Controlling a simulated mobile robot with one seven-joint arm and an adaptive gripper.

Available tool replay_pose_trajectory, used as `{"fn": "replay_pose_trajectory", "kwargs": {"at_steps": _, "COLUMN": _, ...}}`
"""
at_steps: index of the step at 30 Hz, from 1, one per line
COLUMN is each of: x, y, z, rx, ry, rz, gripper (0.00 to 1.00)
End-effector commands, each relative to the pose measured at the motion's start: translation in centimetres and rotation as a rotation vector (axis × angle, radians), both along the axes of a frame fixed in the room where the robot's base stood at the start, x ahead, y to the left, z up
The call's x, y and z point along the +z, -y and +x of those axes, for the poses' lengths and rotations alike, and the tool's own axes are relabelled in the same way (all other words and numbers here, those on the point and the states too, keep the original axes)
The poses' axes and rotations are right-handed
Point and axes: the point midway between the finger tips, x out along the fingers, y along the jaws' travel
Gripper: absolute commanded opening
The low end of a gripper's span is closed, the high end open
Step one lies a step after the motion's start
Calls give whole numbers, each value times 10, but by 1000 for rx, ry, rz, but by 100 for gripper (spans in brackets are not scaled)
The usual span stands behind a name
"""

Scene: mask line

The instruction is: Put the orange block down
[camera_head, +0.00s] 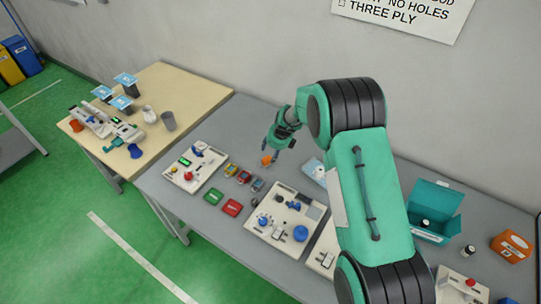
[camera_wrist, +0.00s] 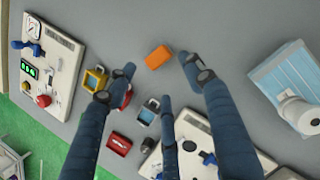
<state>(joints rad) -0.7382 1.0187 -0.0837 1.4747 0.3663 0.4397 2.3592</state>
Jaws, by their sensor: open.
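The orange block (camera_wrist: 158,56) shows in the wrist view against the bare grey tabletop, near the gap between two fingertips and a little past them. No finger visibly touches it. In the head view the orange block (camera_head: 266,160) sits just below my gripper (camera_head: 279,150), at the back of the grey table (camera_head: 213,140). It appears to rest on the tabletop. My gripper (camera_wrist: 158,68) is open, with its fingers spread wide and a third finger lower in the middle.
Small padlocks (camera_wrist: 148,112) and red and green boxes (camera_head: 232,207) lie in front. A pale blue pack (camera_head: 315,171) is right of the block. Bare tabletop surrounds the block at the back.

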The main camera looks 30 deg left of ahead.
Motion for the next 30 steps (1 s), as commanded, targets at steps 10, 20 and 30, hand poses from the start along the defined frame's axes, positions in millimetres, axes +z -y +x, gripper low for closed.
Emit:
{"fn": "replay_pose_trajectory", "kwargs": {"at_steps": 10, "x": 29, "y": 10, "z": -4, "rx": 0, "ry": 0, "rz": 0, "gripper": 53}}
{"fn": "replay_pose_trajectory", "kwargs": {"at_steps": 20, "x": 33, "y": 12, "z": -4, "rx": 0, "ry": 0, "rz": -1, "gripper": 53}}
{"fn": "replay_pose_trajectory", "kwargs": {"at_steps": 30, "x": 33, "y": 12, "z": -4, "rx": 0, "ry": 0, "rz": -1, "gripper": 53}}
